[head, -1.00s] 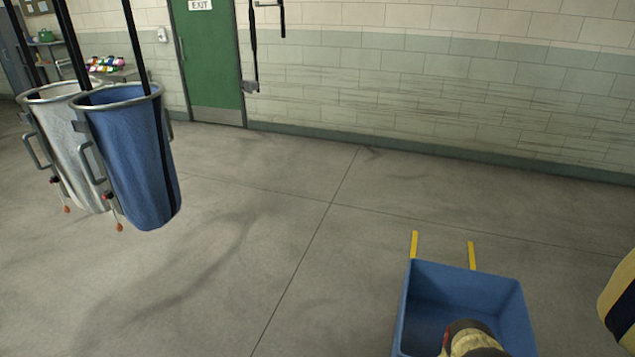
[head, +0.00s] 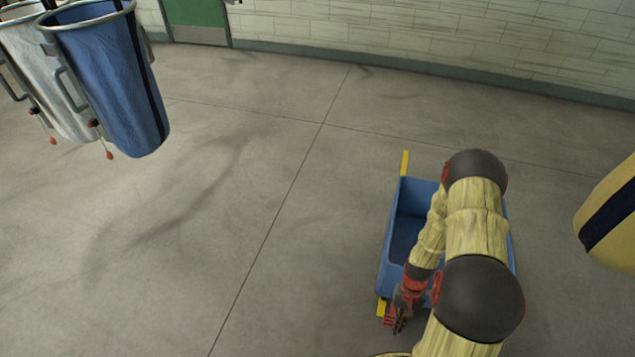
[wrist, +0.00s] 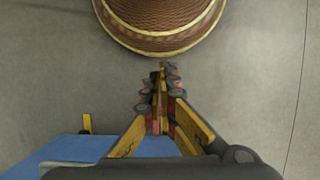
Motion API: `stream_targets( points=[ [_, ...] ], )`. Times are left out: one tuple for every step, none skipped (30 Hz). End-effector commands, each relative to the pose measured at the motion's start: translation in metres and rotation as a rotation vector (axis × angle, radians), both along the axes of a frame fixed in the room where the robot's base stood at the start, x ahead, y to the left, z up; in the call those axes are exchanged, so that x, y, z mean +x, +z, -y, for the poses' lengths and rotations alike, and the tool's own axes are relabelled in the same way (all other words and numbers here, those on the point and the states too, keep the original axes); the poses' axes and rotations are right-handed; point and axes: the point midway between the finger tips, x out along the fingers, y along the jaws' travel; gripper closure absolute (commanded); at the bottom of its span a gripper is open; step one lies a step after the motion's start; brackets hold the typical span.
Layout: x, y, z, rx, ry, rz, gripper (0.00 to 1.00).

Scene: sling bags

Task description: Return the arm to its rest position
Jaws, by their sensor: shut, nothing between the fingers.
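My arm, pale yellow with black joints, reaches over the blue cart (head: 402,224) in the head view. My gripper (head: 391,325) hangs low beside the cart's near left corner, close to a yellow bar. In the wrist view my gripper (wrist: 162,85) has its fingers together with nothing between them. Part of the cart (wrist: 75,150) shows at the lower left there. My arm hides much of the cart's inside; the visible part looks empty.
A blue sling bag (head: 105,80) and a white one (head: 45,85) hang at the upper left. A yellow bag with a dark band (head: 605,215) is cut off at the right edge. The grey floor (head: 230,200) between is clear. A green door (head: 195,15) stands behind.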

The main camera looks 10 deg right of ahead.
Motion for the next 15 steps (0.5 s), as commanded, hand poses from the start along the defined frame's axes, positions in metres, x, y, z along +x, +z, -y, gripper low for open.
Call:
stream_targets(
  points=[
    [0.012,0.031,0.001,-0.006,0.015,0.007,1.0],
    [0.016,0.047,-0.001,-0.007,0.023,0.005,1.0],
    [0.022,0.069,-0.002,-0.008,0.033,0.006,1.0],
    [0.026,0.086,-0.004,-0.01,0.041,0.008,1.0],
    [0.029,0.102,-0.006,-0.012,0.049,0.009,1.0],
    [0.033,0.123,-0.009,-0.015,0.059,0.013,1.0],
    [0.036,0.139,-0.012,-0.018,0.068,0.019,1.0],
    [0.038,0.154,-0.015,-0.021,0.076,0.023,1.0],
    [0.041,0.175,-0.019,-0.026,0.087,0.03,1.0],
    [0.043,0.19,-0.022,-0.029,0.097,0.036,1.0],
    [0.043,0.205,-0.026,-0.033,0.104,0.043,1.0],
    [0.044,0.224,-0.031,-0.038,0.117,0.053,1.0],
    [0.045,0.239,-0.035,-0.042,0.126,0.062,1.0],
    [0.045,0.252,-0.039,-0.046,0.134,0.071,1.0],
    [0.045,0.271,-0.045,-0.052,0.147,0.085,1.0]
  ],
)
